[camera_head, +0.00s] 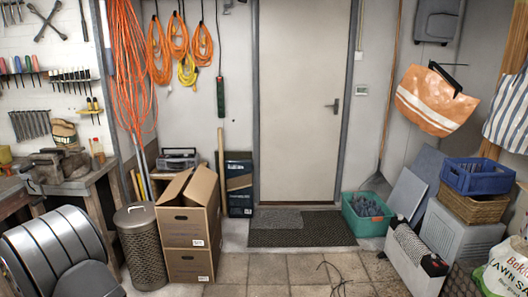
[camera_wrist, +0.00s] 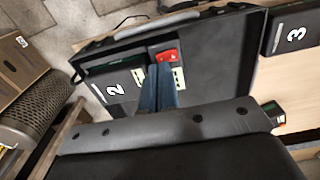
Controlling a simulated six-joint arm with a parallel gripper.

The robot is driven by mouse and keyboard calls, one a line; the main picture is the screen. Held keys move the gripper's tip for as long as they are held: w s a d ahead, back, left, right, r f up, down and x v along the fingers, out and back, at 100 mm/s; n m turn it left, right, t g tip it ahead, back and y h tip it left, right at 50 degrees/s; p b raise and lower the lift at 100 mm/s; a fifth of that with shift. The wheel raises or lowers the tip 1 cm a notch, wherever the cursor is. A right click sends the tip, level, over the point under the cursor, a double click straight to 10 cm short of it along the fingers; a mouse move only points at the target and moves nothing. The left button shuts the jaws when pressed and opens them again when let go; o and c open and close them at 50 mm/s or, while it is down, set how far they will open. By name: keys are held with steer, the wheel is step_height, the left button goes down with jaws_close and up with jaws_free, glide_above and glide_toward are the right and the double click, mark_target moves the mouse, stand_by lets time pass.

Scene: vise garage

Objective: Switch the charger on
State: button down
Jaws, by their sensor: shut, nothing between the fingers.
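In the wrist view a dark open case or housing (camera_wrist: 225,45), which looks like the charger, has a grey handle along its far edge. A black block marked 2 (camera_wrist: 115,90) sits in its left part. A small red part (camera_wrist: 166,56), perhaps its switch, sits near the middle beside pale label plates (camera_wrist: 178,77). Its on or off position is too small to tell. My gripper (camera_wrist: 159,70) is shut and empty, its blue-grey fingertips just below the red part in the picture. Contact cannot be told. In the head view I cannot make out the charger or my gripper.
In the wrist view a black block marked 3 (camera_wrist: 290,35) rests on a pale wooden surface (camera_wrist: 262,85). The head view shows a vise (camera_head: 55,168), a door (camera_head: 300,100) and open floor before the mat.

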steer(key=shift+f, duration=1)
stand_by(0.6)
steer(key=shift+r, duration=3.55)
steer(key=shift+f, duration=3.55)
steer(key=shift+r, duration=0.15)
